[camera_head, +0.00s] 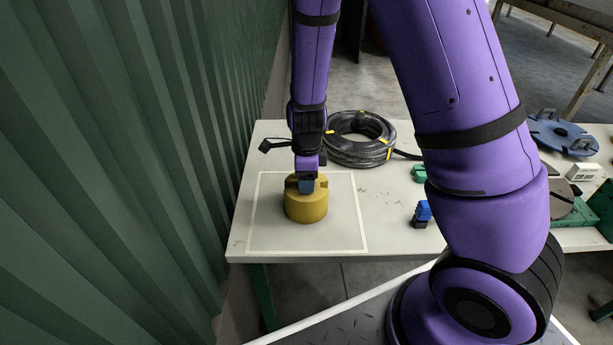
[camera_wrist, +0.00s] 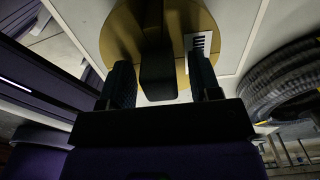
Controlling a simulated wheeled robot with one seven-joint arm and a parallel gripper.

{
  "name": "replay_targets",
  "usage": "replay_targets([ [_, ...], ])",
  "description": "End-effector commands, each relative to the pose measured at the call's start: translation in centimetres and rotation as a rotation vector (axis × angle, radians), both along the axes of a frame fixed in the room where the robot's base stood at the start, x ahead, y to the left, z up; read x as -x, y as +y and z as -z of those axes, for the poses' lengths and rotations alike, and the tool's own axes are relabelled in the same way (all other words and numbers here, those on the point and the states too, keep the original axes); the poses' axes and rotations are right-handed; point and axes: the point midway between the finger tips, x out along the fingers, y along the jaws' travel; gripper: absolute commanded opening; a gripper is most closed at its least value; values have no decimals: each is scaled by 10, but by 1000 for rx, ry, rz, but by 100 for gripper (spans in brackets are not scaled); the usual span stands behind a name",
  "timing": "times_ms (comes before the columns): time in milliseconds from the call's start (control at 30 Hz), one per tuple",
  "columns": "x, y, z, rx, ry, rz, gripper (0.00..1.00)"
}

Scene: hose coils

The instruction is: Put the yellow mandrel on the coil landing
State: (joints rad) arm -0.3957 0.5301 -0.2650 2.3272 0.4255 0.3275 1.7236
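The yellow mandrel (camera_head: 306,208) is a short, thick cylinder with raised lugs on top. It stands upright inside the pale outlined square of the coil landing (camera_head: 345,235) on the table. My gripper (camera_head: 307,186) is directly above the mandrel, with its fingertips down at its top. In the wrist view, the mandrel's yellow top (camera_wrist: 125,35) fills the upper middle. A dark block (camera_wrist: 158,75) lies between my two fingers (camera_wrist: 163,80). Yellow shows between the block and the fingers, so the gripper looks open around it. The mandrel's far side is hidden.
A black hose coil (camera_head: 345,153) with yellow bands lies behind the landing. Green (camera_head: 419,174) and blue (camera_head: 422,214) blocks and a blue round plate (camera_head: 562,135) are to the right. A green corrugated wall (camera_head: 120,150) runs close along the left.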

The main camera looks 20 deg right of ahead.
Motion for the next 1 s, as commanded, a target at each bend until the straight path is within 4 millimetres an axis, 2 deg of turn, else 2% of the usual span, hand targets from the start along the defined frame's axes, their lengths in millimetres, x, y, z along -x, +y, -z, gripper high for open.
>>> replay_targets([
  [200,0,0,-2,-1,-1,0,57],
  [333,-1,1,-13,0,-3,-2,57],
  [800,-1,1,-98,-2,-4,-2,57],
  [1000,0,0,-118,-1,-1,0,57],
])
